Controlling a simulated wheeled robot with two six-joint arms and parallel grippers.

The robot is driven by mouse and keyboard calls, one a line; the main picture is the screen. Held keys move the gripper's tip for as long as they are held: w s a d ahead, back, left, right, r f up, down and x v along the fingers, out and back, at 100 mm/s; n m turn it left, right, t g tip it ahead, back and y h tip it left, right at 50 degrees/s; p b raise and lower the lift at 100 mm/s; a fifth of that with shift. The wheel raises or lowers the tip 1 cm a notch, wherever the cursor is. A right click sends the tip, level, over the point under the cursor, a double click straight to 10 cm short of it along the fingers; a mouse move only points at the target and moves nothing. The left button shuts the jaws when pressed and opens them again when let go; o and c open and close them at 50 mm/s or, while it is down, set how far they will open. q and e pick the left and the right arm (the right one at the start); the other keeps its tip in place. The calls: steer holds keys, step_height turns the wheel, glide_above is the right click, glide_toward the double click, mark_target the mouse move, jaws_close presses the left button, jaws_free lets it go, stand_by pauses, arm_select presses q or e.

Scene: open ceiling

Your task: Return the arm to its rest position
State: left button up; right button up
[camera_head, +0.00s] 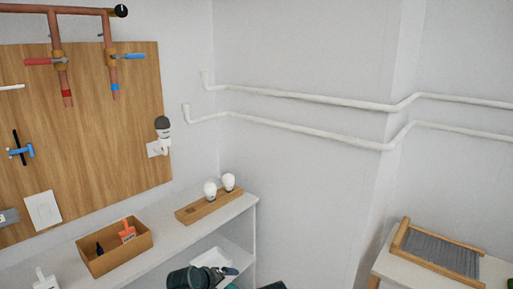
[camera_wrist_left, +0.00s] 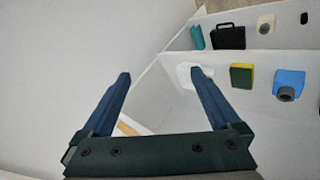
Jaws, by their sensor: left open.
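My left gripper (camera_wrist_left: 160,72) is open in the left wrist view. Its two blue fingers stand wide apart with nothing between them but pale wall and shelf edge. A white tray-like thing (camera_wrist_left: 183,76) shows behind the tip of the right-hand finger; whether they touch cannot be told. In the head view, part of my left arm (camera_head: 190,279) shows at the bottom edge, with a bluish finger part (camera_head: 230,271) beside the lower shelf. The rest of the arm is out of frame. My right gripper cannot be made out in either view.
A white shelf unit (camera_head: 238,211) holds a wooden box (camera_head: 92,264) and a wooden block (camera_head: 195,212) with two bulbs. A washboard-like frame (camera_head: 440,250) lies at right.

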arm_select(q)
steer(key=s+a+f+m+g+y, duration=0.2)
steer(key=s+a+f+m+g, duration=0.15)
steer(key=s, duration=0.35)
steer(key=s+a+f+m+g+y, duration=0.2)
steer(key=s+a+f+m+g, duration=0.15)
steer(key=s, duration=0.25)
steer(key=s+d+r+m+p, duration=0.1)
steer(key=s+d+r+p, duration=0.2)
steer(key=d+r, duration=0.1)
steer(key=s+d+r+m+g+y+p, duration=0.1)
steer(key=s+d+r+m+p, duration=0.1)
steer(key=d+r+p, duration=0.2)
steer(key=d, duration=0.3)
steer(key=shift+s+d, duration=0.2)
steer(key=shift+s, duration=0.2)
steer(key=shift+c, duration=0.2)
